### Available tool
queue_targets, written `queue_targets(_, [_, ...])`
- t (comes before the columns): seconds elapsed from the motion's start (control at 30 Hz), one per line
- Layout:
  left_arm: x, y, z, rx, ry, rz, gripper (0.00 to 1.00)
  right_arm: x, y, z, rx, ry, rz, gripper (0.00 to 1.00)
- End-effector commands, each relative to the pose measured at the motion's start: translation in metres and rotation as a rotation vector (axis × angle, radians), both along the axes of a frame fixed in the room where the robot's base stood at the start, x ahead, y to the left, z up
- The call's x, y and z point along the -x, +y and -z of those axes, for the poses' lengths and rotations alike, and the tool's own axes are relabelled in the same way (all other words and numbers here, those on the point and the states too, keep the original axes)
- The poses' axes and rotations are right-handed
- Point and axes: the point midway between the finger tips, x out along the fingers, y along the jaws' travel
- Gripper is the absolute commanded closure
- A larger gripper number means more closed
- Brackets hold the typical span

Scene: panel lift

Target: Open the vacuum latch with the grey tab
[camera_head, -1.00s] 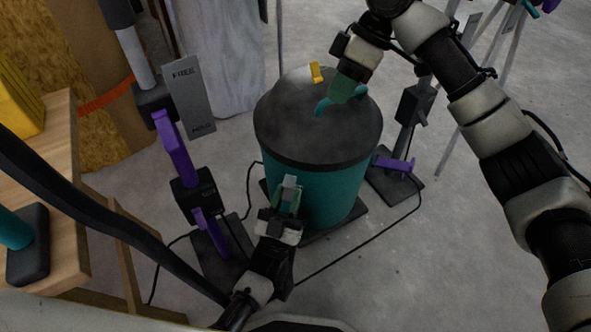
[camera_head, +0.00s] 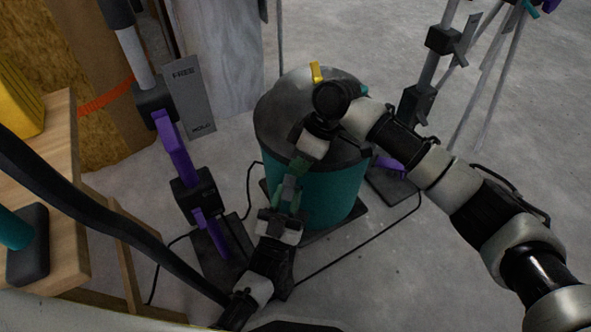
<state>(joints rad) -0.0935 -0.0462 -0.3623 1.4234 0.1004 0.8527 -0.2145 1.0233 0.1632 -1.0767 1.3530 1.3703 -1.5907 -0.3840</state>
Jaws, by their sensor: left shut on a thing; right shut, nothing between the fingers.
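The vacuum is a teal drum (camera_head: 335,196) with a dark grey domed lid (camera_head: 275,120). The latch with the grey tab (camera_head: 289,186) is on the drum's front side, just below the lid rim. My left gripper (camera_head: 287,199) reaches up from below and is shut on the grey tab. My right gripper (camera_head: 301,164) is shut and empty, pointing down at the front lid rim just above the tab. I cannot tell whether it touches the lid or the tab. My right arm hides much of the lid, including most of its teal handle. A yellow tab (camera_head: 316,72) stands at the lid's back edge.
Purple and black clamp stands (camera_head: 180,160) stand left of the drum, with a grey panel (camera_head: 190,95) behind. A wooden bench (camera_head: 65,180) is at the left. A black cable (camera_head: 365,244) crosses the floor.

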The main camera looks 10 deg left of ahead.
Motion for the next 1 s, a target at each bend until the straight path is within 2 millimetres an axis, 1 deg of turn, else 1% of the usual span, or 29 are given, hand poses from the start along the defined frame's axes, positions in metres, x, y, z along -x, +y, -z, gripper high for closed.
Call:
queue_targets(0.03, [0.0,0.0,0.001,-0.001,0.003,0.001,1.0,0.002,0.002,0.006,0.001,0.001,-0.001,1.0])
queue_targets(0.1, [0.0,0.0,0.001,-0.001,0.003,0.001,1.0,0.003,0.005,0.011,0.001,0.0,0.0,1.0])
queue_targets(0.2, [0.0,0.0,0.001,-0.001,0.003,0.001,1.0,0.004,0.007,0.016,0.0,-0.001,0.0,1.0])
queue_targets(0.57, [0.0,0.0,0.001,-0.001,0.003,0.001,1.0,0.005,0.008,0.018,0.0,-0.001,0.0,1.0])
queue_targets(0.77, [0.0,0.0,0.001,-0.001,0.003,0.001,1.0,0.018,0.01,0.026,0.0,0.004,-0.002,1.0])
queue_targets(0.97, [-0.001,0.0,0.0,0.0,0.001,0.0,1.0,0.02,0.011,0.028,0.003,0.009,-0.006,1.0])
queue_targets(1.0, [-0.001,-0.001,-0.001,0.0,0.0,0.0,0.7,0.021,0.011,0.028,0.004,0.01,-0.008,1.0])
